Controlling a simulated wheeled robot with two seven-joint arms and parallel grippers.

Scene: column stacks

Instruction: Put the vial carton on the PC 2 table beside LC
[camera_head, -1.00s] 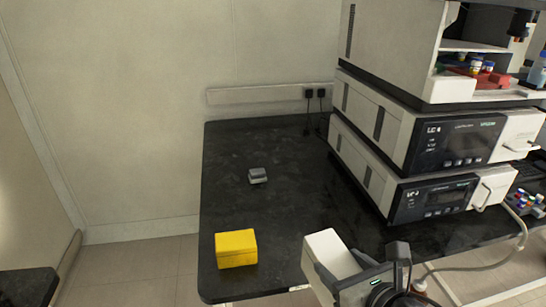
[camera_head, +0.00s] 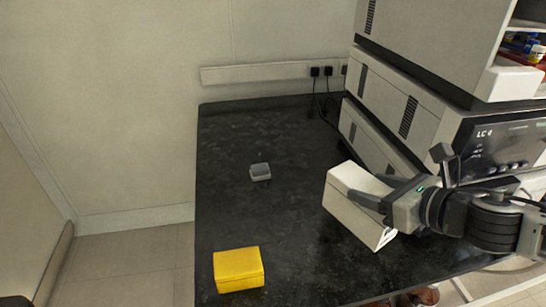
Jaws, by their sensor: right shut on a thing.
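A white box, which looks like the vial carton (camera_head: 350,216), is held over the black table (camera_head: 225,180), left of the LC stack (camera_head: 395,132). It is tilted in the picture, and I cannot tell whether its underside touches the table. My right gripper (camera_head: 372,200) comes in from the right and is shut on the carton. Its fingers lie along the carton's upper right part, and the far finger is partly hidden. My left gripper is not in view.
A yellow box (camera_head: 238,270) stands at the table's front left. A small grey block (camera_head: 260,172) lies mid-table. Black plugs and cables (camera_head: 316,72) hang at the back wall. The table's left and back areas are mostly clear.

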